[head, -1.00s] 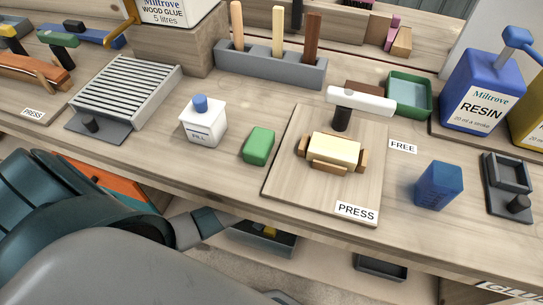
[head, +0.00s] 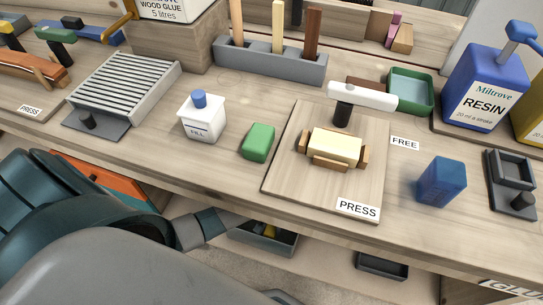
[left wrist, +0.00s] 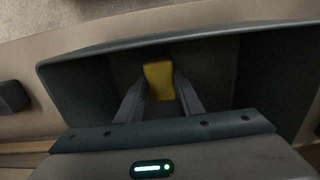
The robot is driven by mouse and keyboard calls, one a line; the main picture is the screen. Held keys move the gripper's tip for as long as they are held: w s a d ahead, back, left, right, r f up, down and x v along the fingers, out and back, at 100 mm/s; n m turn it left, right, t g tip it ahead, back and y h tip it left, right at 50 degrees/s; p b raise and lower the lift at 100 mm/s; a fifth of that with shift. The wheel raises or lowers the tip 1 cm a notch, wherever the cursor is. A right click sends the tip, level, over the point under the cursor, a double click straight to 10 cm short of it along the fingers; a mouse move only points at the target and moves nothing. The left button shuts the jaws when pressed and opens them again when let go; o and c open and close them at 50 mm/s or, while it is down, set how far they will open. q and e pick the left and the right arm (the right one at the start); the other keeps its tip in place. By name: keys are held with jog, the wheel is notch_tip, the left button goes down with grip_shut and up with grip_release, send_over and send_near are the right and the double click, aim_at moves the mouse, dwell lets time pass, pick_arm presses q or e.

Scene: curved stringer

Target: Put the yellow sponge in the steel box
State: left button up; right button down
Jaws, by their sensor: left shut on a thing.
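The yellow sponge (left wrist: 158,80) is between the two fingers of my left gripper (left wrist: 161,88) in the left wrist view, and the fingers are shut on it. Around and below it is the dark grey steel box (left wrist: 75,85), open at the top. The sponge shows within the box's walls; whether it touches the floor cannot be told. In the head view the box (head: 284,247) is under the bench, partly hidden by the bench edge, with a bit of yellow inside. My right gripper is not in view.
The wooden bench (head: 215,180) overhangs the box. Another grey tray (head: 382,267) lies below, to the right.

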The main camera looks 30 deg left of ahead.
aim_at(272, 228)
pick_arm(q)
jog(key=shift+f, duration=0.4)
jog(key=o, duration=1.1)
jog(key=shift+r, duration=0.45)
notch_tip(272, 228, up, 7)
jog(key=shift+p, duration=1.05)
jog(key=shift+r+p, duration=0.55)
jog(key=shift+r, duration=2.1)
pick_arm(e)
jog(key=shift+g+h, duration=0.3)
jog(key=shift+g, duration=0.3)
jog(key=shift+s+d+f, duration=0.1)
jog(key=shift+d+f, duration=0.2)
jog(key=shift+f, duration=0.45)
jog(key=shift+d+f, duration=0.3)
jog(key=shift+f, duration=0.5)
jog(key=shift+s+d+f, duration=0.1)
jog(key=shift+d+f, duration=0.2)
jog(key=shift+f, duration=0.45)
pick_arm(q)
jog(key=shift+d, duration=0.1)
